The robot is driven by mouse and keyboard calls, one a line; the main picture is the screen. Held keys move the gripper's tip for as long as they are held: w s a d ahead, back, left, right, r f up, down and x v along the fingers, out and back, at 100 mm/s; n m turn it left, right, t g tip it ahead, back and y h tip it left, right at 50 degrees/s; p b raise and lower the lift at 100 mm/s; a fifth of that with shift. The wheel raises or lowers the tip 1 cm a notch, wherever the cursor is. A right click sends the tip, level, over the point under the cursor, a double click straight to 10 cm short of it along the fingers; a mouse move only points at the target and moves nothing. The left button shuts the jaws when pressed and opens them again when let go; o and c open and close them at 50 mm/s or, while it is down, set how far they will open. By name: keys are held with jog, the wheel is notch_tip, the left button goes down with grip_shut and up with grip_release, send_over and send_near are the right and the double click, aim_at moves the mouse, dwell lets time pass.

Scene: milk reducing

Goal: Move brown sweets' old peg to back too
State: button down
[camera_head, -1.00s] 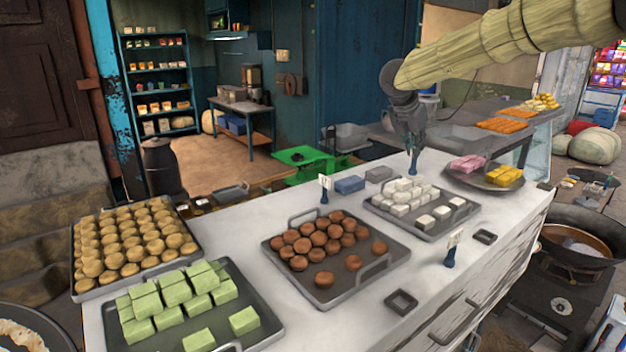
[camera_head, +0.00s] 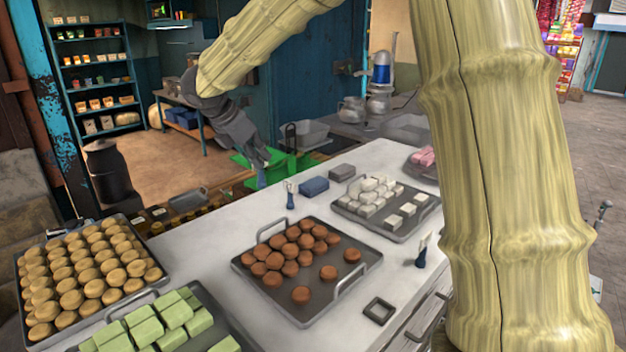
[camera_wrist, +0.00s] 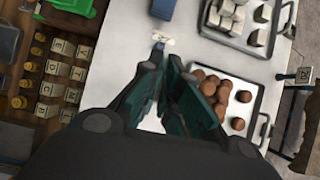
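One blue peg with a white tag (camera_head: 290,194) stands on the counter behind the brown sweets' tray, near a blue block. The wrist view shows its tag (camera_wrist: 161,40) just beyond the fingertips. Another blue peg with a tag (camera_head: 421,251) stands at the front, right of the brown sweets' tray. The brown sweets (camera_head: 300,244) lie on a grey handled tray (camera_head: 325,300). My gripper (camera_head: 262,178) hangs over the counter's back edge, left of the back peg. Its teal fingers (camera_wrist: 167,62) point forward with tips close together; whether they are shut is unclear.
The blue block (camera_head: 314,187) and a grey block (camera_head: 342,172) lie behind the trays. White sweets' tray (camera_head: 400,236) is at right, green sweets (camera_head: 160,320) and round tan sweets (camera_head: 85,270) at left.

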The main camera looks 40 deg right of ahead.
jog(key=shift+s+a+f, duration=0.2)
jog(key=shift+a+f, duration=0.05)
notch_tip(320, 180, down, 9)
jog(key=p, duration=0.3)
jog(key=shift+p, duration=0.4)
jog(key=shift+f, duration=0.4)
jog(key=shift+s+f, duration=0.1)
jog(key=c, duration=1.6)
grip_release()
jog(key=shift+c, duration=0.2)
jog(key=w+b+v, duration=0.1)
jog(key=b+v, duration=0.3)
jog(key=v, duration=0.8)
jog(key=shift+s, duration=0.4)
